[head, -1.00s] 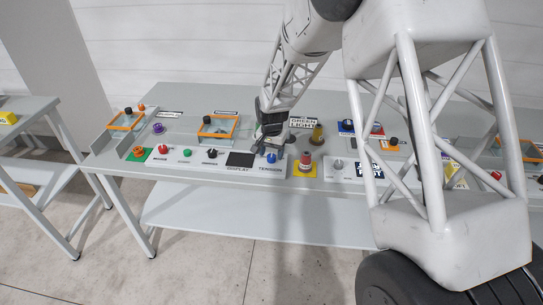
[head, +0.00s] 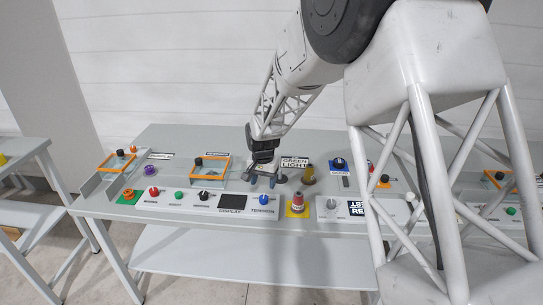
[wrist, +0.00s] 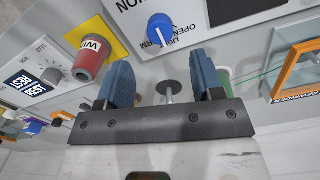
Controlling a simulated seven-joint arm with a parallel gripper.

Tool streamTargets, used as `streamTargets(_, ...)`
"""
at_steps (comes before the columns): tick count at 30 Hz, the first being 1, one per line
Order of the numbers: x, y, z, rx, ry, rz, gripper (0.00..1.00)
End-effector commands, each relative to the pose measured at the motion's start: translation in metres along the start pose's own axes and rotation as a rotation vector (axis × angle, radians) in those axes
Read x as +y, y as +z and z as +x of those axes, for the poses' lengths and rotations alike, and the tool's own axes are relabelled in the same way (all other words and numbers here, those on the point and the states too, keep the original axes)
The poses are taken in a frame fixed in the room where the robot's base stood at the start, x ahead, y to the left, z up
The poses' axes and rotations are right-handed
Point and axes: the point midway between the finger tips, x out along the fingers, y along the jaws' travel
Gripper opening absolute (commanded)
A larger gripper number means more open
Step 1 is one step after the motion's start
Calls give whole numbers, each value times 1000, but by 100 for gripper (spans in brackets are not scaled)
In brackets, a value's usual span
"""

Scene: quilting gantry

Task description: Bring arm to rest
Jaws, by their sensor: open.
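My gripper (head: 262,181) is over the control table, just behind the blue TENSION knob (head: 264,200) in the head view. In the wrist view its two blue fingers are apart (wrist: 161,78), with nothing seen held between them. A dark round disc on a thin stem (wrist: 174,88) shows in the gap between the fingers; I cannot tell how far beyond them it is. The blue knob (wrist: 160,29) shows past the fingertips, apart from them. A red spool-like piece (wrist: 91,58) stands to the left of the fingers on a yellow pad.
The table holds a white panel with a dark display (head: 233,201), a green knob (head: 179,196), a red knob (head: 153,191), an orange-framed box (head: 211,170) and a yellow cylinder (head: 309,176).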

Motion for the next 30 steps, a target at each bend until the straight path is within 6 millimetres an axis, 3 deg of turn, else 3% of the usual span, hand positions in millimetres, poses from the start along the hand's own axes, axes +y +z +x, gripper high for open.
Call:
streamTargets(5, 4, 1, -4, 2, -1, -1, 61)
streamTargets(11, 23, 8, -26, 11, -7, -8, 61)
streamTargets(20, 80, 35, -81, 39, -20, -32, 61)
streamTargets(30, 148, 80, -136, 72, -31, -63, 61)
